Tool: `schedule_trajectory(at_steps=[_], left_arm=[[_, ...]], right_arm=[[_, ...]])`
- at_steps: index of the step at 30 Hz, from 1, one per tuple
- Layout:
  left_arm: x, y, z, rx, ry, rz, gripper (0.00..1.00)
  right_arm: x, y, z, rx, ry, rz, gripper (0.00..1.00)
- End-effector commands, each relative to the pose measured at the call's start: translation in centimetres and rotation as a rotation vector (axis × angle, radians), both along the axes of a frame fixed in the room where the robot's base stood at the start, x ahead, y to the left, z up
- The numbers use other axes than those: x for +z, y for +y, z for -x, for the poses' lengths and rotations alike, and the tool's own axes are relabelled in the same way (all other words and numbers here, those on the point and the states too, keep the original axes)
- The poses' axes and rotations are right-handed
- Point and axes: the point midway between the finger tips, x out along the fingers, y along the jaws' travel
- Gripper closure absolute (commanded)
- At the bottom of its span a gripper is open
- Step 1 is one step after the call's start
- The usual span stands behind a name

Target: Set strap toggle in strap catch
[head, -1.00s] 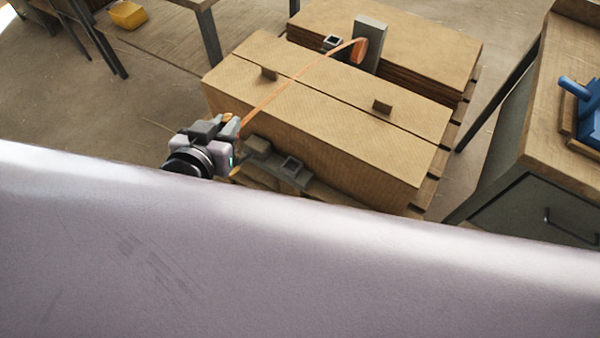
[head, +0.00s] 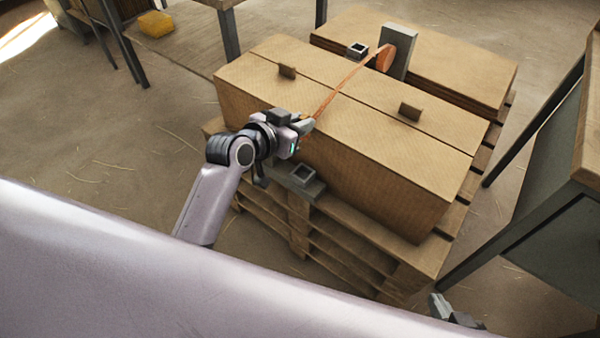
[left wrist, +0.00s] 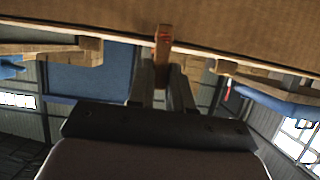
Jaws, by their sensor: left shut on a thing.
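My left gripper (head: 303,124) is shut on the end of the orange strap, at the front face of the near cardboard box. In the left wrist view a small orange-brown piece, seemingly the strap toggle (left wrist: 163,42), sits between the fingertips (left wrist: 163,62). The strap (head: 340,86) runs over the box to a round orange part at a grey post (head: 398,52). A grey square socket, seemingly the strap catch (head: 303,175), sits on the pallet's front edge, below the gripper and apart from it. My right gripper (head: 447,308) shows partly at the bottom edge; its jaw opening is unclear.
The cardboard boxes (head: 400,165) stand on a wooden pallet (head: 340,245). Small brown tabs (head: 410,112) stand up from the box top. Another square socket (head: 357,49) is beside the post. A workbench (head: 545,170) stands at right. Floor left of the pallet is clear.

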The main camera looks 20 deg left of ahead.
Motion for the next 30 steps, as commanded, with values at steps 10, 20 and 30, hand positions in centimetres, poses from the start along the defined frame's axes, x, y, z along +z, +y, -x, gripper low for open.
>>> schedule_trajectory(at_steps=[10, 20, 30], left_arm=[[-9.1, 0.0, 0.1, 0.002, 0.002, -0.001, 1.00], [-11.9, 0.0, 0.1, 0.002, 0.001, 0.000, 1.00], [-14.6, 0.0, 0.0, 0.003, -0.001, -0.001, 1.00]], right_arm=[[-3.2, 0.0, 0.0, -0.003, 0.001, 0.000, 1.00], [-4.2, 0.0, 0.0, -0.007, 0.001, -0.004, 1.00], [-4.7, 0.3, -0.1, 0.000, -0.003, -0.004, 1.00]])
